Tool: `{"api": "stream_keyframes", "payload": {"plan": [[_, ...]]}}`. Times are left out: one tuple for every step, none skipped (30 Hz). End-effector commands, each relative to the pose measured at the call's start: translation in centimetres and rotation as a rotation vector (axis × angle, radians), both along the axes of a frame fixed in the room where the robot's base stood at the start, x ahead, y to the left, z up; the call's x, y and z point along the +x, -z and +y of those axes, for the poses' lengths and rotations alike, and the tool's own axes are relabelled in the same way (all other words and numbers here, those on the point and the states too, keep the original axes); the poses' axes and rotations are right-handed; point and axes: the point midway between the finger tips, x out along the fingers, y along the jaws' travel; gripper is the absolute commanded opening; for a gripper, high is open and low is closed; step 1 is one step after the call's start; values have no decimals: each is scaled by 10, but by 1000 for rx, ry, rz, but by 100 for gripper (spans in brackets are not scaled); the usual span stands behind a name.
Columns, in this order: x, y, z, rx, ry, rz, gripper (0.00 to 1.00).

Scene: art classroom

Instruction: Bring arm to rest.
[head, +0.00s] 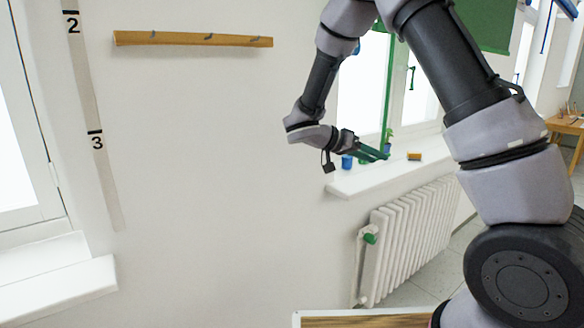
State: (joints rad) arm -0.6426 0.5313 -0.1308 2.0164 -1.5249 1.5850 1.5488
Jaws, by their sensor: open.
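My arm reaches in from the right side of the head view, bends at the top and hangs down to the wrist. My gripper (373,152) is at its end, in front of the windowsill in the picture, and points right and slightly down. Its fingers look green and small; no object shows between them. It appears open and in the air. The exact gap between the fingers is hard to see at this angle.
A windowsill (400,174) holds a blue cup (347,162), an orange-brown block (414,156) and a small plant (389,134). A white radiator (410,240) stands below. A wooden hook rail (190,39) hangs on the wall. A wood-topped surface (365,321) shows at the bottom.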

Motion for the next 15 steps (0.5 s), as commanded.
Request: {"api": "stream_keyframes", "payload": {"plan": [[-13,-14,-15,64,30,43,50],[-21,-20,-21,104,42,77,50],[-34,-27,-30,162,52,121,50],[-43,-32,-36,209,58,151,50],[-52,-37,-40,255,58,181,50],[-64,-43,-45,317,55,215,50],[-74,-48,-49,365,50,235,50],[-82,-53,-51,412,40,255,50],[-94,-59,-54,475,24,277,50],[-103,-63,-55,522,10,288,50],[-111,-68,-57,567,-10,299,50],[-122,-74,-57,627,-39,306,50],[-130,-78,-57,671,-61,309,50],[-138,-83,-56,713,-88,309,50],[-148,-89,-55,765,-128,304,50]]}}
